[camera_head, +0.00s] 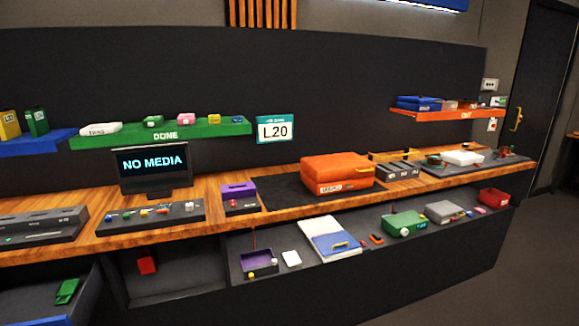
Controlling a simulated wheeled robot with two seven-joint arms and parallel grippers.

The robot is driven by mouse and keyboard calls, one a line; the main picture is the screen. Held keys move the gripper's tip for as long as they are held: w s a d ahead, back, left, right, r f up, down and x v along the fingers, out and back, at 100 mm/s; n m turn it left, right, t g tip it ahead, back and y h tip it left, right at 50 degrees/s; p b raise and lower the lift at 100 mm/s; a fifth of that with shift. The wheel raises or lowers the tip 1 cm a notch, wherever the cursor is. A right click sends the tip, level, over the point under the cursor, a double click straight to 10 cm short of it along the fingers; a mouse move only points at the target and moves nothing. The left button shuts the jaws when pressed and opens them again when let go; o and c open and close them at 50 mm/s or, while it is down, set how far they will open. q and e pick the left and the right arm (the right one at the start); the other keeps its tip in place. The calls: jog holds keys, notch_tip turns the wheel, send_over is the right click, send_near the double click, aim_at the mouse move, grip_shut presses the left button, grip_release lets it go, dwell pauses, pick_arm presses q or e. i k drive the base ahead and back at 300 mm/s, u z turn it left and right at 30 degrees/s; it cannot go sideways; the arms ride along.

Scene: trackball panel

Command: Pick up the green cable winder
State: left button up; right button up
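I cannot tell for sure which thing is the green cable winder. A small, irregular green object (67,290) lies on the low surface at the bottom left and may be it. Other green things are a box-like item (404,224) on the lower shelf at right, a small item (153,121) on the green shelf, and an upright box (37,122) at the far left. Neither of my grippers is in view.
A long wooden counter (230,220) crosses the view, with a monitor (153,166), an orange case (337,172) and several devices on it. A purple tray (259,262) and a white-and-blue binder (331,239) lie on the lower shelf. Open floor (535,265) shows at right.

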aim_at(69, 288)
jog(key=u, duration=3.05)
jog(key=i, duration=3.95)
jog(key=z, duration=0.1)
